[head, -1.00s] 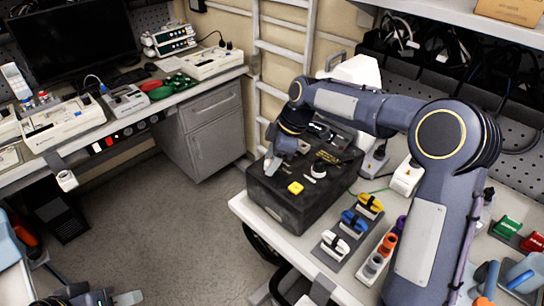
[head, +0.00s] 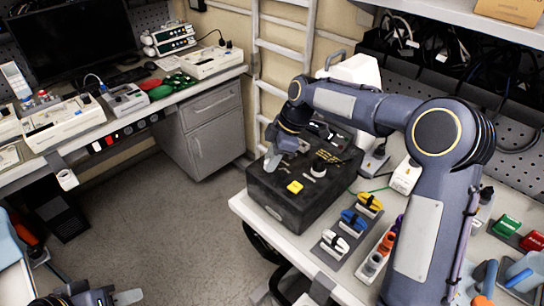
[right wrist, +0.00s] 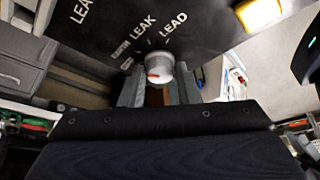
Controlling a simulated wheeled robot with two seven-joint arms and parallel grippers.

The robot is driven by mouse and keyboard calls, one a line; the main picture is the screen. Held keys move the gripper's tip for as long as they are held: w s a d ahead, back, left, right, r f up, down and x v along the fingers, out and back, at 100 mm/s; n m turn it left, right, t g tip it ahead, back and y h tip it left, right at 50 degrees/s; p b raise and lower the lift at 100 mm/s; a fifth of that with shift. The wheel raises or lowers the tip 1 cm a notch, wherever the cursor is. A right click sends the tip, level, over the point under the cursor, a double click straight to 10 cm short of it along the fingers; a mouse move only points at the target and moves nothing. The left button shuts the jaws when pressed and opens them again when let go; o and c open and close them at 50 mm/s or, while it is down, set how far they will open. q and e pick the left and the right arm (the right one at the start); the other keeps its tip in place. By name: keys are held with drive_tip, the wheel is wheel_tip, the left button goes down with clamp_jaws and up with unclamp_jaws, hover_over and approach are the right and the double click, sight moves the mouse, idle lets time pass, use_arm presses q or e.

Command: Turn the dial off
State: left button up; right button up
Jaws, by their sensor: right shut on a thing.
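My right gripper (head: 272,166) is at the box's left end. In the right wrist view, a pale round dial (right wrist: 159,68) with a red mark is between the fingers of my right gripper (right wrist: 158,92), which is shut on it. "LEAK" and "LEAD" labels are printed around the dial. The fingers hide this dial in the head view. My left gripper (head: 127,297) is low at the left edge, away from the box; its jaw opening is unclear.
Yellow, blue and white clips (head: 352,221) stand in front of the box, near an orange-and-grey holder (head: 377,258). A ladder (head: 280,70) is behind the box. Open floor (head: 165,220) lies between the two benches.

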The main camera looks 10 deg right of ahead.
drive_tip(key=n+g+p, duration=0.2)
drive_tip(key=n, duration=0.3)
drive_tip(key=shift+w+r+p, duration=0.1)
drive_tip(key=shift+w+p, duration=0.05)
drive_tip(key=shift+p, duration=0.2)
drive_tip(key=shift+n+g+h+p, duration=0.4)
drive_tip(key=shift+n+g+p, duration=0.15)
drive_tip(key=shift+n, duration=0.85)
drive_tip(key=o, duration=1)
drive_tip(key=shift+c, duration=0.2)
drive_tip(key=shift+w, duration=0.1)
drive_tip(key=shift+w+d+r, duration=0.1)
drive_tip(key=shift+r, duration=0.25)
drive_tip(key=v, duration=0.6)
drive_tip(key=shift+r+b, duration=0.35)
drive_tip(key=shift+r, duration=0.05)
drive_tip(key=shift+d, duration=0.15)
